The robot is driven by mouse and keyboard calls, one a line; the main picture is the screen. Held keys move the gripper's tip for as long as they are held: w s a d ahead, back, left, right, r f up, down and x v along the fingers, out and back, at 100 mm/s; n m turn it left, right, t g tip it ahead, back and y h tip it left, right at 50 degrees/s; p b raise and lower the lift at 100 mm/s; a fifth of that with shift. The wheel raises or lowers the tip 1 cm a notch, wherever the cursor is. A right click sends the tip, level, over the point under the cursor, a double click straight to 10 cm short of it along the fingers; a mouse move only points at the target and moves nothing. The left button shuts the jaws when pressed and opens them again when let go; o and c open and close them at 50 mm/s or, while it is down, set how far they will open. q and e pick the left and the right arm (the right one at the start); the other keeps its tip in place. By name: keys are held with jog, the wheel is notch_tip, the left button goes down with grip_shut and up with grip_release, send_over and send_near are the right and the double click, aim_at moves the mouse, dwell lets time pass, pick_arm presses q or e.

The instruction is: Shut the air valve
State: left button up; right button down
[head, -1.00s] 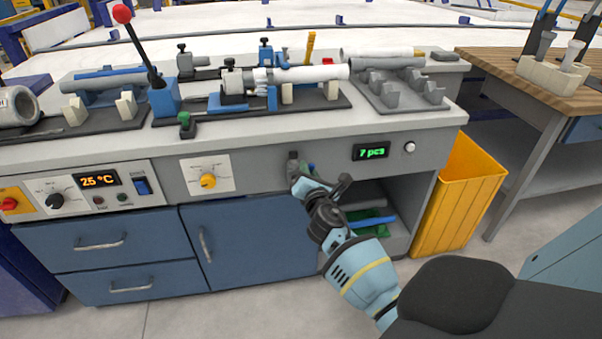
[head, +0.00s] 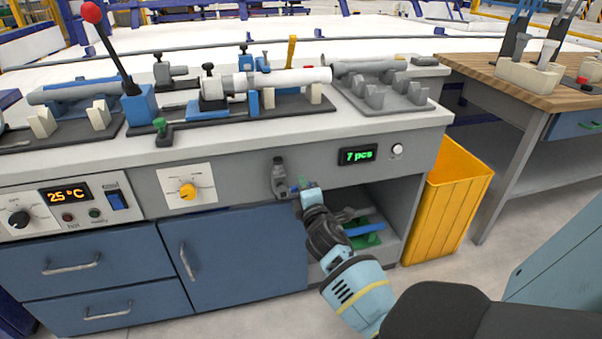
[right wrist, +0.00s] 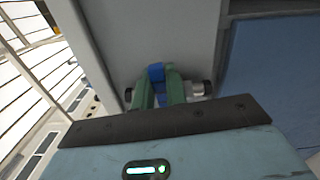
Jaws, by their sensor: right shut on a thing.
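The air valve (head: 279,178) is a small dark grey fitting on the grey front panel of the bench, in the middle of the head view. Its blue handle shows in the right wrist view (right wrist: 155,72), between two green fingers. My right gripper (head: 297,187) is at the valve, just right of its body in the head view. In the right wrist view my right gripper (right wrist: 160,88) is shut on the blue handle. A metal part of the fitting (right wrist: 196,89) sticks out beside the fingers. The fingers hide part of the handle. My left gripper is not in view.
A dial with a yellow knob (head: 187,191) and a green "7 pcs" display (head: 358,155) flank the valve. An open shelf with a green tray (head: 365,240) lies below right. A yellow bin (head: 448,205) stands right of the bench. Pipe fixtures fill the benchtop.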

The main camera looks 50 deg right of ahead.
jog(key=shift+f+m, duration=0.35)
jog(key=shift+m, duration=0.15)
jog(key=c, duration=1.4)
grip_release()
jog(key=shift+c, duration=0.2)
jog(key=shift+s+a, duration=0.1)
jog(key=shift+s, duration=0.1)
jog(key=v, duration=0.7)
jog(key=shift+s+p, duration=0.25)
jog(key=shift+p, duration=0.1)
